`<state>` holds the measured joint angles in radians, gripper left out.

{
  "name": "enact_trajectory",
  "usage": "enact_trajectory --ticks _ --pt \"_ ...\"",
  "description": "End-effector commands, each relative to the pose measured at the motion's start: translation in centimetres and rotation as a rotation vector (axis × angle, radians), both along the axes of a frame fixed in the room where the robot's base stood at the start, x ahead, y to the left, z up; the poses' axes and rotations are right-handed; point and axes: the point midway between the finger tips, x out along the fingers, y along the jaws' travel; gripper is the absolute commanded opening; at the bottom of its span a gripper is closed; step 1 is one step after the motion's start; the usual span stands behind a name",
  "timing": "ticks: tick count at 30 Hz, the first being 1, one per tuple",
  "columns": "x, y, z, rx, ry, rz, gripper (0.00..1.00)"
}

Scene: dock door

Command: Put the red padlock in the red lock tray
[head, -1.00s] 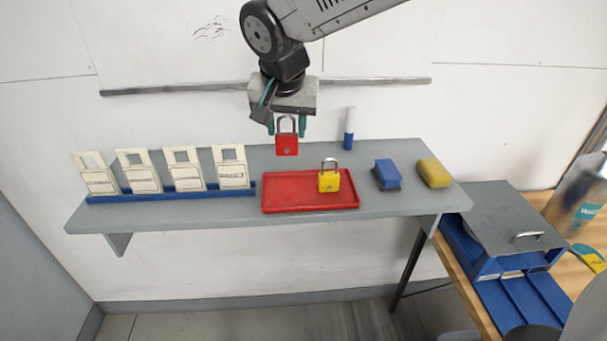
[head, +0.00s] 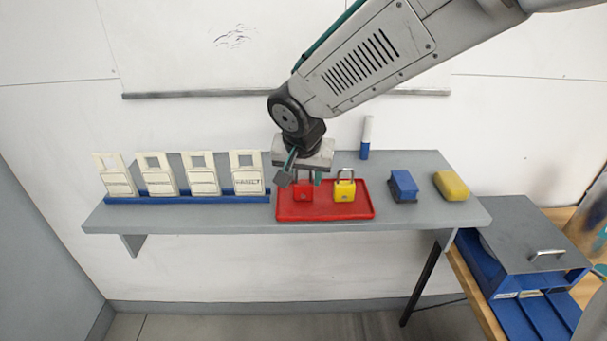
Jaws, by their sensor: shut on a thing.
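The red padlock (head: 303,191) is upright in my gripper (head: 304,177), which is shut on its shackle from above. The padlock is over the left part of the red lock tray (head: 325,214); I cannot tell whether its base touches the tray floor. My gripper hides most of the shackle. A yellow padlock (head: 345,191) stands upright in the tray, just right of the red one, with a small gap between them.
The grey shelf (head: 180,215) also holds a blue rack (head: 160,198) of several white tags at left, a blue-and-white marker (head: 366,138) behind, a blue block (head: 403,187) and a yellow sponge (head: 451,186) at right. A desk with a grey-lidded blue box (head: 530,240) stands lower right.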

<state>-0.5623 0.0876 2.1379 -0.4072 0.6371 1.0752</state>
Motion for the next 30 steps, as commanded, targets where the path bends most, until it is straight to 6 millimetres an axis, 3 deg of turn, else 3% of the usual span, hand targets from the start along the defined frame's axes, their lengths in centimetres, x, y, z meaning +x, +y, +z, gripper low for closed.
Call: enact_trajectory --ticks 3,4,6,17,30 --pt "0.0 0.0 -0.3 0.0 0.0 0.0 0.18" --pt "0.0 0.0 -0.3 0.0 0.0 0.0 0.51" --pt "0.0 0.0 -0.3 0.0 0.0 0.0 0.65" --pt "-0.1 0.0 0.4 0.001 -0.001 0.0 0.65" --pt "-3.4 0.4 8.3 0.002 -0.004 0.002 0.65"
